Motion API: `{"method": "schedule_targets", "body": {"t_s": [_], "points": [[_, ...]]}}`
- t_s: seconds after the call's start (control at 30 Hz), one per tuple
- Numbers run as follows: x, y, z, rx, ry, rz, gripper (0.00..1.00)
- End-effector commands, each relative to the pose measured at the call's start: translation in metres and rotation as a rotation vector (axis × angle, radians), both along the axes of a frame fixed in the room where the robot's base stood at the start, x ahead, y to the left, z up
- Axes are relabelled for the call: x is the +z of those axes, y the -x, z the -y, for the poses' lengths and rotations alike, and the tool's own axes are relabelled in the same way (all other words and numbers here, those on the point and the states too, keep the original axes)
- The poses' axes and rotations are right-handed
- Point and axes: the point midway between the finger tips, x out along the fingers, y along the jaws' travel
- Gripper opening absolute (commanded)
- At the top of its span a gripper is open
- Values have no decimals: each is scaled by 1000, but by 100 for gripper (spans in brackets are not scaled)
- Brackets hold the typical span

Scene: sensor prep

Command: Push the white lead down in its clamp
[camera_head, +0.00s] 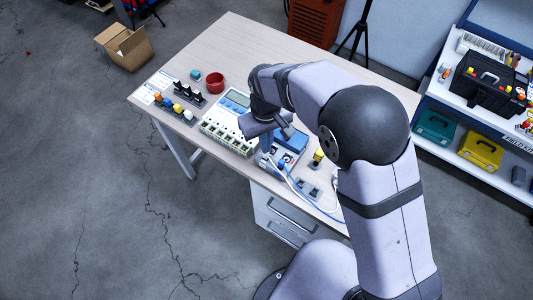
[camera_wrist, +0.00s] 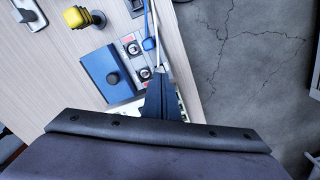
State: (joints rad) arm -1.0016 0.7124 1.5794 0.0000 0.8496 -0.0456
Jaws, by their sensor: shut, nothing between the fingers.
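My gripper (camera_wrist: 160,80) is shut and empty, pointing at the station beside the blue box (camera_wrist: 108,72). In the head view my gripper (camera_head: 266,148) is over the front edge of the table, largely covered by my wrist. The white lead (camera_wrist: 159,38) runs down to the fingertips in the wrist view; its end and any contact are hidden there. Two clamps with round dark openings, one upper (camera_wrist: 133,48) and one lower (camera_wrist: 145,74), sit between the blue box and the leads. A blue lead (camera_wrist: 149,43) lies left of the white one.
A white meter unit (camera_head: 231,122) stands left of my gripper. A red cup (camera_head: 215,82) and a row of coloured connectors (camera_head: 175,108) are farther left. A yellow-topped plug (camera_head: 318,155) stands right of the blue box. The table's back half (camera_head: 260,45) is clear.

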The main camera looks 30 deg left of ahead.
Motion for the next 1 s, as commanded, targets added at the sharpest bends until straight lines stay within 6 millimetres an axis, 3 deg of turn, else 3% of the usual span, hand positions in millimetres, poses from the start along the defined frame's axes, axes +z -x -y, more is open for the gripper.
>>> {"method": "schedule_targets", "body": {"t_s": [1.0], "points": [[-12, 0, 0, 0, 1, 0, 0]]}}
